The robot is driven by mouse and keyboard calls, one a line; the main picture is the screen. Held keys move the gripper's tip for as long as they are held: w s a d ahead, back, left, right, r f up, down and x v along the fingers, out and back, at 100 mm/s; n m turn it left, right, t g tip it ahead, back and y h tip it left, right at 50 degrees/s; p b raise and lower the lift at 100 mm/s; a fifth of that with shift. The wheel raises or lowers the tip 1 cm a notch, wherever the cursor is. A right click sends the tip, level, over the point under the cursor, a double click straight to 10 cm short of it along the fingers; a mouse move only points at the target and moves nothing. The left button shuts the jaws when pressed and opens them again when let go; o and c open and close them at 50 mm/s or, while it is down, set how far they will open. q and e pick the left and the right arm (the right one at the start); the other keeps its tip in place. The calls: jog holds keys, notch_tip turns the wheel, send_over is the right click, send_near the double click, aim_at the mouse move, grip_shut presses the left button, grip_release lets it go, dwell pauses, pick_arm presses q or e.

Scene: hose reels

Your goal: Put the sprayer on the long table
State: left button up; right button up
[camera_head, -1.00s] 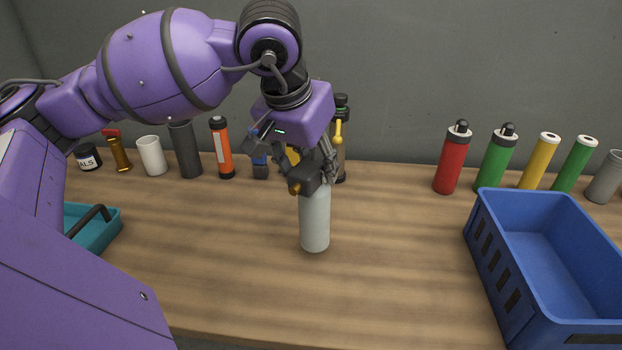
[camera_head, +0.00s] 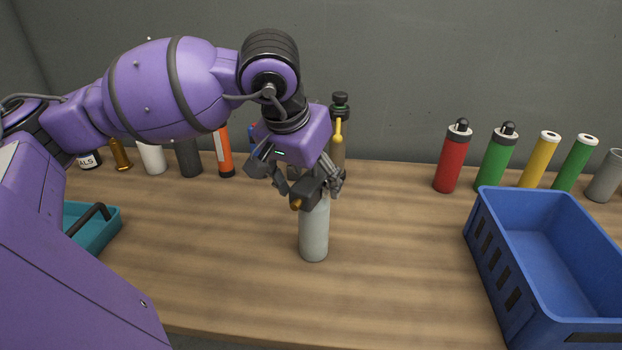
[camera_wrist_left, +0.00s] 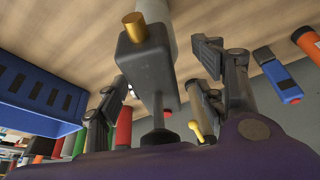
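The sprayer has a pale grey bottle (camera_head: 314,238) and a black head with a brass nozzle. It is upright over the bare middle of the wooden table (camera_head: 390,270) and its base appears to rest there. My left gripper (camera_head: 310,183) points down around the sprayer's head. In the left wrist view, the black head (camera_wrist_left: 148,65) lies between the two spread fingers of my left gripper (camera_wrist_left: 165,68). A gap shows between the head and the right-hand finger, so the gripper is open. The gripper hides part of the sprayer's top. My right gripper is not in view.
A blue crate (camera_head: 485,255) stands at the right and a teal tray (camera_head: 105,232) at the left. Along the back stand an orange bottle (camera_head: 225,155), a bottle with a yellow part (camera_head: 338,150), a red bottle (camera_head: 452,160) and several other cylinders. The front middle is clear.

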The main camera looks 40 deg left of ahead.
pick_arm(q)
jog(key=shift+r, duration=0.5)
jog(key=v, duration=1.1)
jog(key=shift+s+p, duration=0.15)
jog(key=shift+p, duration=0.25)
